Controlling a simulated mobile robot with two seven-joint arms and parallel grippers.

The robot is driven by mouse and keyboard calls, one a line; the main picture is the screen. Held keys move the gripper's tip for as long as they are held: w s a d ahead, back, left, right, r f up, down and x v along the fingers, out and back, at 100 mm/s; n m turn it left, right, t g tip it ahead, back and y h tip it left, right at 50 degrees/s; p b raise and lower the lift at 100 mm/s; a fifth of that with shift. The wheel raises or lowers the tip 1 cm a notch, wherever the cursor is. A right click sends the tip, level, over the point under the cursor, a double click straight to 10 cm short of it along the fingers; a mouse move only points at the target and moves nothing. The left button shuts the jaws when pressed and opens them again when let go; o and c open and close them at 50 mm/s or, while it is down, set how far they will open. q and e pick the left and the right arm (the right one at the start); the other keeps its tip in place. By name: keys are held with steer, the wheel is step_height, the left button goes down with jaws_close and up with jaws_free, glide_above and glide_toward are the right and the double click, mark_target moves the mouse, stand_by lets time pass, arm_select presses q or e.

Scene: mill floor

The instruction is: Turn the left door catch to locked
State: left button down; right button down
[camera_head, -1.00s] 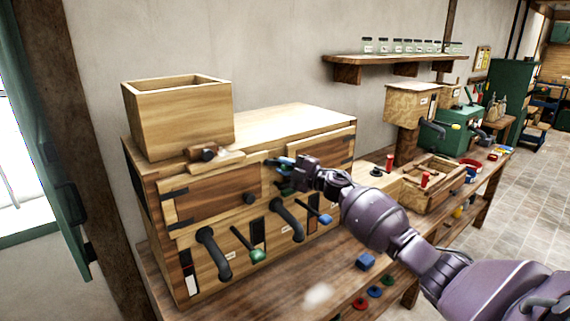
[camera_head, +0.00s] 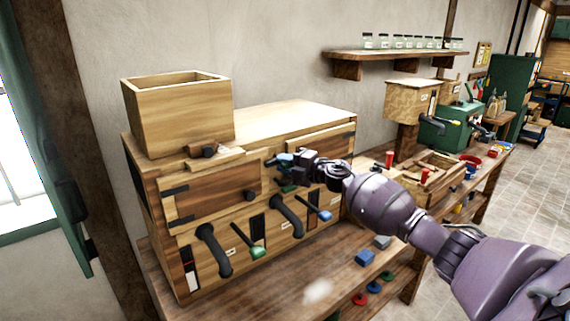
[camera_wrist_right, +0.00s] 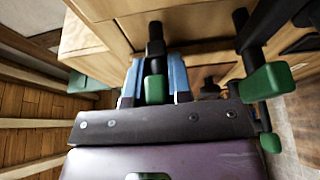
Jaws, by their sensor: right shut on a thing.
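The wooden cabinet (camera_head: 290,115) stands on the bench, with its left door (camera_head: 215,188) facing me and a dark round knob (camera_head: 249,195) on that door. My right gripper (camera_head: 283,164) is at the cabinet front, just beyond the left door's right edge. In the right wrist view, its two blue fingers (camera_wrist_right: 155,80) are closed around a dark stem with a green end (camera_wrist_right: 154,88), apparently the left door catch. In the head view the gripper largely hides this catch, so its angle cannot be read. My left gripper is not in view.
Below the doors are dark curved handles and levers with a green knob (camera_head: 258,252) and a blue knob (camera_head: 325,215). An open wooden box (camera_head: 175,115) sits on top. A blue block (camera_head: 365,258) and coloured discs lie below right. Another dark lever with a green grip (camera_wrist_right: 266,80) is close beside my gripper.

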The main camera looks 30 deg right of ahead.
steer(key=shift+f, duration=0.1)
steer(key=c, duration=1.1)
jaws_free()
steer(key=b+v, duration=0.2)
steer(key=v, duration=0.8)
steer(key=shift+s, duration=0.4)
steer(key=shift+d, duration=0.15)
